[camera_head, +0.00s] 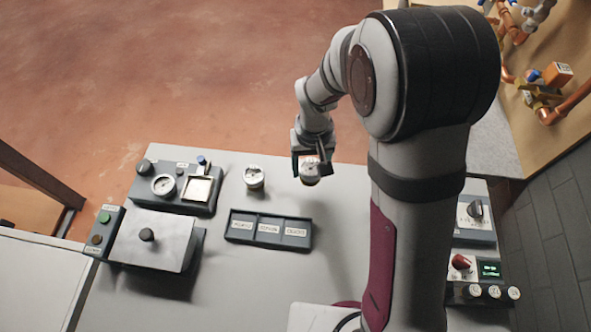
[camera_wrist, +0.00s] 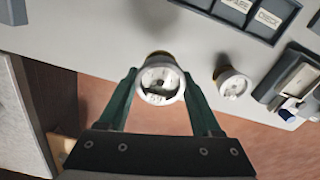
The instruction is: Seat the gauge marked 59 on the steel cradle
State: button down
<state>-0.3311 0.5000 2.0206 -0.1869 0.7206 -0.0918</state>
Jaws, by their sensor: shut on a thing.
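My gripper (camera_head: 311,160) is shut on a round white-faced gauge (camera_head: 309,174), near the far edge of the table. I see no gauge on that seat.
A dark tray (camera_head: 230,237) with three labelled compartments lies mid-table. A metal plate with a black knob (camera_head: 147,235) and a button box (camera_head: 102,231) stand at the left. Control boxes (camera_head: 474,219) stand right of my arm. Bare table lies between the held gauge and tray.

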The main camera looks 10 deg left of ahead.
aim_at(309, 159)
jog(key=d+r, duration=0.5)
jog(key=d, duration=0.2)
jog(key=a, duration=0.2)
jog(key=w+a+n, duration=0.1)
jog(key=a, duration=0.2)
jog(key=a+n, duration=0.1)
jog(key=a, duration=0.1)
jog(key=shift+w+a+f, duration=0.15)
jog(key=shift+w+a, duration=0.1)
jog(key=s+a+n, duration=0.2)
jog(key=a, duration=0.6)
jog(key=s+a+f+n, duration=0.1)
jog(key=s+a+n, duration=0.1)
jog(key=a, duration=0.7)
jog(key=s+a+n, duration=0.2)
jog(key=a, duration=0.6)
jog(key=shift+s+a+f+n, duration=0.2)
jog(key=shift+a+f+n, duration=0.05)
jog(key=shift+n, duration=0.15)
jog(key=shift+s+a+f, duration=0.15)
jog(key=shift+a, duration=0.05)
jog(key=shift+f, duration=1.95)
jog(key=shift+d+f, duration=0.1)
jog(key=shift+f, duration=0.6)
grip_release()
